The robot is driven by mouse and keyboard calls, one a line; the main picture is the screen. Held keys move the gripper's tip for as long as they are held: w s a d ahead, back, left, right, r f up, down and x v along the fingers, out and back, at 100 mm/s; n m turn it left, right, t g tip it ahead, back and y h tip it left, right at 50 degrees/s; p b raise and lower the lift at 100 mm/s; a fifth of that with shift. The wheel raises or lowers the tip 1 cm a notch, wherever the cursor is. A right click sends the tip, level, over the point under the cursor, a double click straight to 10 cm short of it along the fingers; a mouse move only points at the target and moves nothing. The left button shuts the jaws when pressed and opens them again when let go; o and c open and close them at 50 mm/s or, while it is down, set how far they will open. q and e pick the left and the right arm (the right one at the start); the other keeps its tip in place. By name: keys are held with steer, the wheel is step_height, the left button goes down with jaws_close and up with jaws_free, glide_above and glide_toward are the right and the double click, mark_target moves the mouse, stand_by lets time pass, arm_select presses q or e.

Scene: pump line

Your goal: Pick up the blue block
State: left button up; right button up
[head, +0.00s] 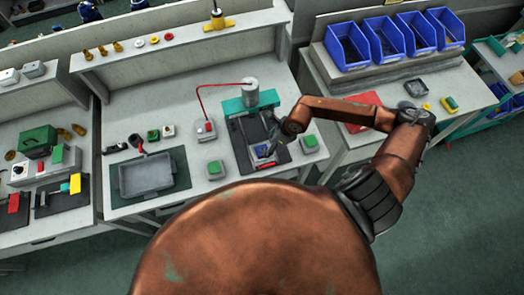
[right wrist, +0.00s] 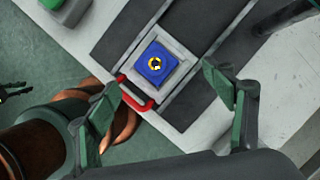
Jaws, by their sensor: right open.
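The blue block (right wrist: 156,62) has a yellow and black round mark on its top. It sits on a pale square plate (right wrist: 138,52) in a dark track, and it also shows small in the head view (head: 263,151). My right gripper (right wrist: 162,82) is open and empty. Its two green fingers stand apart on the near side of the block, which appears between and beyond their tips. In the head view my right gripper (head: 273,139) hangs over the track, partly covering it. My left gripper is not in view.
A red handle (right wrist: 135,94) sits at the plate's near edge. Green-topped boxes (head: 309,143) stand on both sides of the track. A grey tray (head: 146,176) is at left. Blue bins (head: 347,45) stand at the back right.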

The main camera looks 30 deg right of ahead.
mark_target(262, 149)
steer(key=x, duration=0.2)
steer(key=p+x, duration=0.1)
steer(key=x, duration=0.3)
steer(key=shift+a+p, duration=0.4)
steer(key=shift+a, duration=0.05)
steer(key=shift+f, duration=0.4)
steer(key=shift+c, duration=0.2)
steer(key=shift+r, duration=0.1)
steer(key=c, duration=1.5)
